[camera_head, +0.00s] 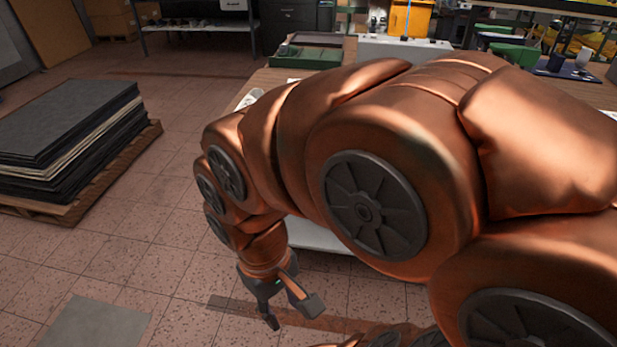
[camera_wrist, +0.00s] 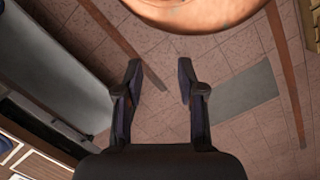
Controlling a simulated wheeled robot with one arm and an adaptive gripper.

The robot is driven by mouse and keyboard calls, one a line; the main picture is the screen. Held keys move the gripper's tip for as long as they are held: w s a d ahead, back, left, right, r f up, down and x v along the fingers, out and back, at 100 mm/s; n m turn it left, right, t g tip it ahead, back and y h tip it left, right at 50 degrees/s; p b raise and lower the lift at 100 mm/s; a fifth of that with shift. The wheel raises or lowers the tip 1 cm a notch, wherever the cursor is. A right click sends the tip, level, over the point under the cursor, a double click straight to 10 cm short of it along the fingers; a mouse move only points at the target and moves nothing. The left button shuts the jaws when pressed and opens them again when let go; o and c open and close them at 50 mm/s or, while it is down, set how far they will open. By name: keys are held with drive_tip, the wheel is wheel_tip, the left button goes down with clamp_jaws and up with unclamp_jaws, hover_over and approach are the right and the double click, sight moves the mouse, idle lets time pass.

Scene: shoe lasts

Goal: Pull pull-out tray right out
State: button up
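My gripper (camera_head: 292,312) hangs low over the tiled floor at the end of my copper arm, in front of the workbench. In the wrist view my gripper (camera_wrist: 160,70) is open, with only floor between its two dark fingers. A pale grey flat panel, apparently the pull-out tray (camera_wrist: 60,75), lies to the left of the fingers, apart from them. In the head view a light strip of the tray (camera_head: 322,240) shows under the bench, right of and above my gripper. My arm hides most of it, and no handle can be made out.
The workbench (camera_head: 262,82) carries a green box (camera_head: 305,55) and a grey box (camera_head: 400,47). A pallet (camera_head: 50,208) with stacked dark sheets (camera_head: 65,120) stands at the left. The floor between pallet and bench is clear, with a flat grey patch (camera_head: 95,322).

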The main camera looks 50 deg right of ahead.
drive_tip(key=w+d+f+m+h+b, duration=0.1)
drive_tip(key=w+d+f+h+b, duration=0.4)
drive_tip(key=d, duration=0.5)
drive_tip(key=w+d+f+m+h+b, duration=0.1)
drive_tip(key=w+d+f+h+b, duration=0.1)
drive_tip(key=w+d+b, duration=0.6)
drive_tip(key=w+d+f+h+b, duration=0.4)
drive_tip(key=w+d, duration=0.1)
drive_tip(key=d, duration=0.6)
drive_tip(key=w+d+f+n+t+h+b, duration=0.25)
drive_tip(key=w+f+b, duration=0.35)
drive_tip(key=w, duration=0.4)
drive_tip(key=w+d+f+n+t+h+b, duration=0.25)
drive_tip(key=w+d+f+b, duration=0.2)
drive_tip(key=w+f, duration=0.4)
drive_tip(key=shift+y, duration=0.5)
drive_tip(key=shift+w+r+b+x, duration=0.1)
drive_tip(key=shift+w+b+x, duration=0.05)
drive_tip(key=shift+x, duration=1.05)
drive_tip(key=shift+w+r+b+x, duration=0.1)
drive_tip(key=shift+w+x, duration=0.05)
drive_tip(key=shift+x, duration=1.05)
drive_tip(key=shift+w+r+b+x, duration=0.1)
drive_tip(key=shift+w+b+x, duration=0.05)
drive_tip(key=shift+x, duration=1.05)
clamp_jaws()
